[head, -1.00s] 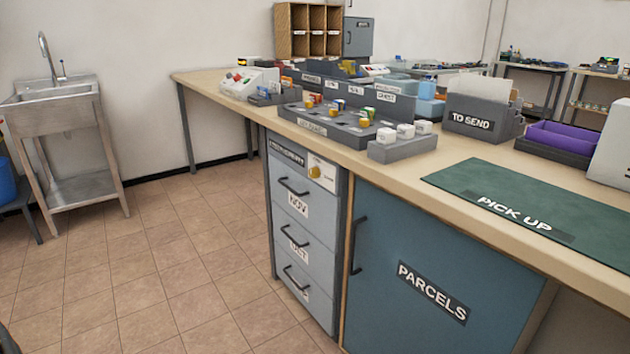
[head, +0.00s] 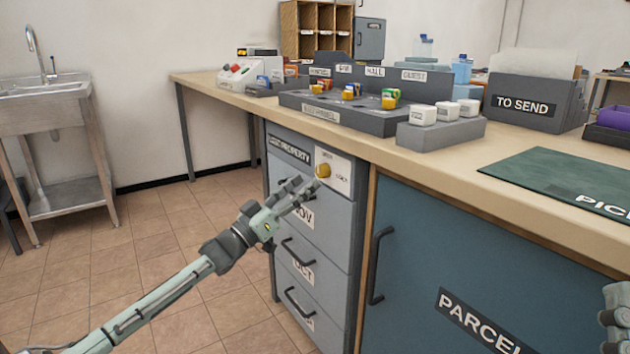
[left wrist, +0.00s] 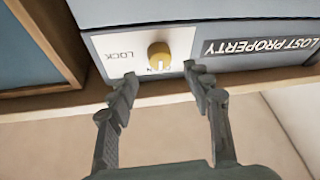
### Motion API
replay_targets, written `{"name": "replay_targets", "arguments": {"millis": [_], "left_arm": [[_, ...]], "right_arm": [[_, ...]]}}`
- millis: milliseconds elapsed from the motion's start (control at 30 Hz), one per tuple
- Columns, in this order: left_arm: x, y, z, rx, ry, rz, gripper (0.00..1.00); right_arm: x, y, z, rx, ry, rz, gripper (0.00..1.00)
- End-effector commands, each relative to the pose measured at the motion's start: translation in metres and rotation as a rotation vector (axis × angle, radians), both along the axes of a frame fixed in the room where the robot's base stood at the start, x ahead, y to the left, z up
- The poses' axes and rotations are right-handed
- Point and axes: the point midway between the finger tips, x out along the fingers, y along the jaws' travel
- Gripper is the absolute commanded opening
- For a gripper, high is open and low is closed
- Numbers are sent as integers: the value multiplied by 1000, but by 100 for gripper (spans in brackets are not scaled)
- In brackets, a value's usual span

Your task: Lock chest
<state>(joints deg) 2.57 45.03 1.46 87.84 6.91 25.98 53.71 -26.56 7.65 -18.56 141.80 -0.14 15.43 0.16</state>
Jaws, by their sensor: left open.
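The grey drawer chest (head: 310,235) labelled LOST PROPERTY stands under the counter with its drawers shut. Its yellow round knob (head: 323,170) sits on a white plate at the top right. In the left wrist view the knob (left wrist: 159,55) appears upside down, LOCK printed to its left. A pale mark on the knob points down in that view. My left gripper (head: 300,192) is open and empty, just before the plate; its fingertips (left wrist: 160,72) lie either side of the knob, apparently not touching. Part of my right arm or gripper (head: 615,318) shows at the right edge; its fingers are unclear.
A blue PARCELS cabinet (head: 450,285) with a dark handle adjoins the chest on the right. The wooden counter (head: 430,165) overhangs above, carrying a grey stamp tray (head: 300,103) and a TO SEND box (head: 530,105). Open tiled floor (head: 160,270) lies left, before a metal sink (head: 45,115).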

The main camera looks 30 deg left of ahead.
Motion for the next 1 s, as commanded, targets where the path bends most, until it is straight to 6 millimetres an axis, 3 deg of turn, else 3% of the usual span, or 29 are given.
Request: {"name": "replay_targets", "arguments": {"millis": [267, 600, 1000], "left_arm": [[32, -8, 13, -1, 1, 2, 50], [36, -9, 14, 0, 2, 1, 50], [36, -10, 14, 0, 2, 1, 2]], "right_arm": [[-4, -3, 4, 15, -49, -5, 40], [-6, -4, 6, 18, -58, -6, 40], [-5, -4, 5, 17, -56, -6, 40]]}}
